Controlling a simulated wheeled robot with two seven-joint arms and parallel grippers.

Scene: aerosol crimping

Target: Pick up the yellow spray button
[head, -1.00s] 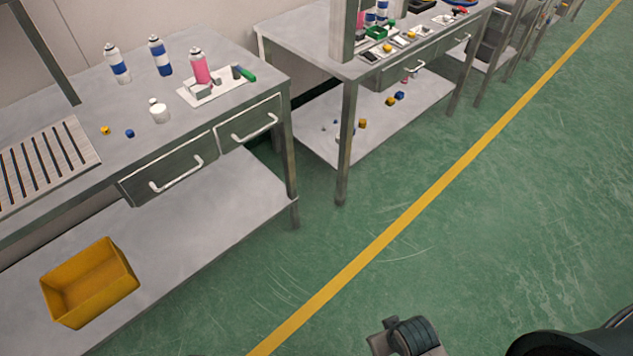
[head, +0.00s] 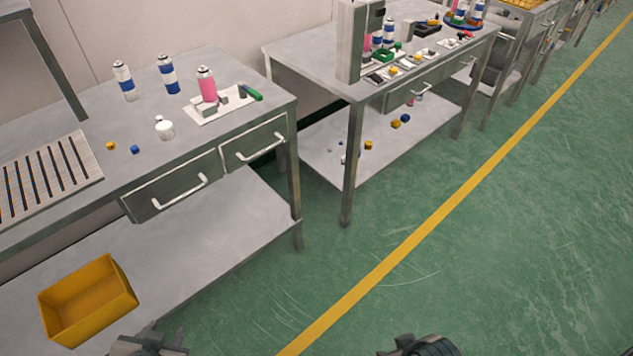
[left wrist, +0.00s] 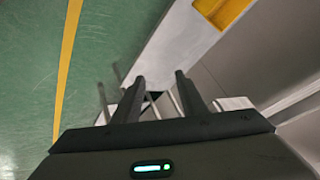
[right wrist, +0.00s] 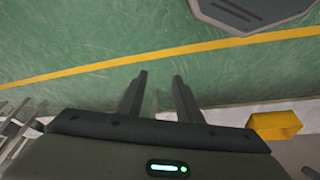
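A small yellow spray button (head: 110,146) lies on the left metal table in the head view. A blue button (head: 135,149) lies just right of it. My left gripper (left wrist: 158,88) is open with nothing between its fingers in the left wrist view. It is partly seen at the bottom of the head view, below and in front of the table, well apart from the button. My right gripper (right wrist: 160,78) is open and empty over the green floor. Neither wrist view shows the button.
A slotted board (head: 50,178) lies left. A yellow bin (head: 88,300) sits on the lower shelf. The floor is clear.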

